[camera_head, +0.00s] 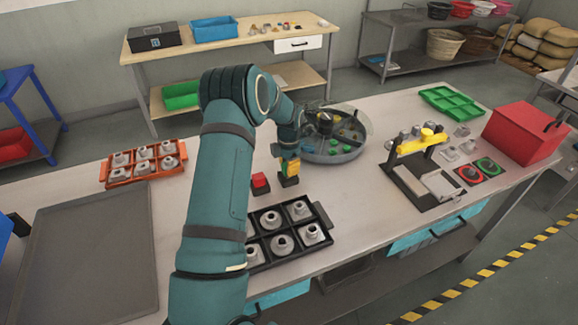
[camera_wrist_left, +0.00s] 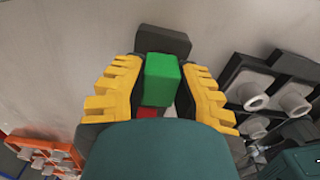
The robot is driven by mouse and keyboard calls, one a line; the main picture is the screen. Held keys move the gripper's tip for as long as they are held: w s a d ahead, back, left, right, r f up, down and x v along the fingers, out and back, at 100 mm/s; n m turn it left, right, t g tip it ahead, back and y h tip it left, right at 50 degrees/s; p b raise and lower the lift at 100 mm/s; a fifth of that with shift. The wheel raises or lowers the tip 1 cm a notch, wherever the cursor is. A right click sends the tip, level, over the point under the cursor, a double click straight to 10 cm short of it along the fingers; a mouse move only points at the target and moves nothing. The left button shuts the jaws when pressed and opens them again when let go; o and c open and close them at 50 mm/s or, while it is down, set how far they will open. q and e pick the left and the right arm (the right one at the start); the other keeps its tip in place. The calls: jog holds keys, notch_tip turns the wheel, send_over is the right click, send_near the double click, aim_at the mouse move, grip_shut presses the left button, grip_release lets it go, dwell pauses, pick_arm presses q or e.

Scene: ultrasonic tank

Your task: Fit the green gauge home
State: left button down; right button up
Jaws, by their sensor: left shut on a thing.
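The green gauge shows as a green block (camera_wrist_left: 162,80) in the left wrist view, between the yellow fingers of my left gripper (camera_wrist_left: 160,92). The gripper is shut on it. In the head view my left gripper (camera_head: 291,166) points down over the table, with the gauge mostly hidden by the fingers. A dark block (camera_head: 289,181) is directly below the fingertips; it also shows beyond the gauge in the wrist view (camera_wrist_left: 163,41). I cannot tell whether the gauge touches it. A red block (camera_head: 260,182) on a dark base is just left of it. My right gripper is in neither view.
A round grey tank (camera_head: 334,153) with a clear cover stands behind the gripper. A black tray (camera_head: 327,216) of grey parts is in front. An orange tray (camera_head: 117,183) lies left. A yellow-topped press (camera_head: 415,143), green tray (camera_head: 453,103) and red box (camera_head: 522,130) are right.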

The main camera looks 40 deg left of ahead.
pick_arm(q)
jog(key=shift+f+b, duration=0.35)
jog(key=shift+f, duration=0.15)
dwell(0.4)
jog(key=shift+f+b, duration=0.25)
jog(key=shift+b, duration=0.15)
dwell(3.2)
jog(key=c, duration=0.7)
grip_release()
jog(key=shift+c, duration=0.2)
jog(key=shift+r, duration=0.1)
notch_tip(320, 180, up, 12)
jog(key=shift+f, duration=0.15)
